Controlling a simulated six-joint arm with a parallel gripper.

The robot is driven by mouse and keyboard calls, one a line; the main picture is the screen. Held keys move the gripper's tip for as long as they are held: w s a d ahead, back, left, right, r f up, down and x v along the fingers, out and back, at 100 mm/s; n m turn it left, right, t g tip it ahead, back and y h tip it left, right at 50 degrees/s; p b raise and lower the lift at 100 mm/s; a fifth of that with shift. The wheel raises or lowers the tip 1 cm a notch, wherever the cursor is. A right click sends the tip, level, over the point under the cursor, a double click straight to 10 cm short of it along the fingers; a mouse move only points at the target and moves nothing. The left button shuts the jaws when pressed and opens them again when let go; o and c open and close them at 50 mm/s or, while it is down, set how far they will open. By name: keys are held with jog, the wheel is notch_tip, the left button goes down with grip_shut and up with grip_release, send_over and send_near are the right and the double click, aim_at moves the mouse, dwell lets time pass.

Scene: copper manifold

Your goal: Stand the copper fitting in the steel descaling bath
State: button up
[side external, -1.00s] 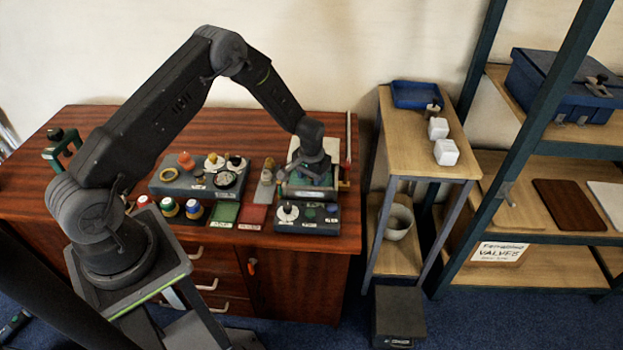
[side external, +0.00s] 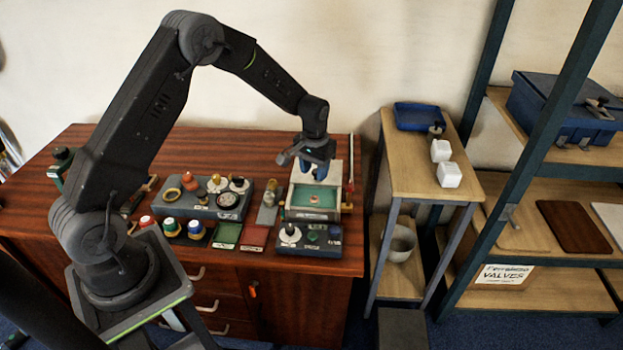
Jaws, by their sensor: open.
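The steel bath (side external: 313,215) is an open light-grey box with green inside, at the right end of the wooden desk. The copper fitting (side external: 314,199) is a small pinkish-copper piece inside the bath, near the middle of the green area. It looks upright, but it is too small to be sure. My gripper (side external: 318,178) is above the back part of the bath, pointing down. Its jaws are open and empty, and it is apart from the fitting.
A dark block with knobs (side external: 311,240) stands in front of the bath. A grey tray (side external: 200,208) with several round parts is to the left, with small green and red mats between. A narrow wooden side table (side external: 452,201) with a blue tray and white blocks stands to the right.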

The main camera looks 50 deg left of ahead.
jog(key=s+d+r+m+t, duration=0.1)
jog(key=s+d+r, duration=0.3)
jog(key=r, duration=0.5)
jog(key=s+d+r+t, duration=0.2)
jog(key=s+r, duration=0.3)
jog(key=r, duration=0.5)
jog(key=s+d+r+m+t, duration=0.1)
jog(key=s+d+r, duration=0.1)
jog(key=s, duration=0.7)
jog(key=s+d+r+m+t, duration=0.1)
jog(key=s+r, duration=0.3)
jog(key=s, duration=0.6)
jog(key=shift+s+d+t, duration=0.2)
jog(key=shift+d+t, duration=0.1)
jog(key=shift+d, duration=0.45)
jog(key=shift+r, duration=0.1)
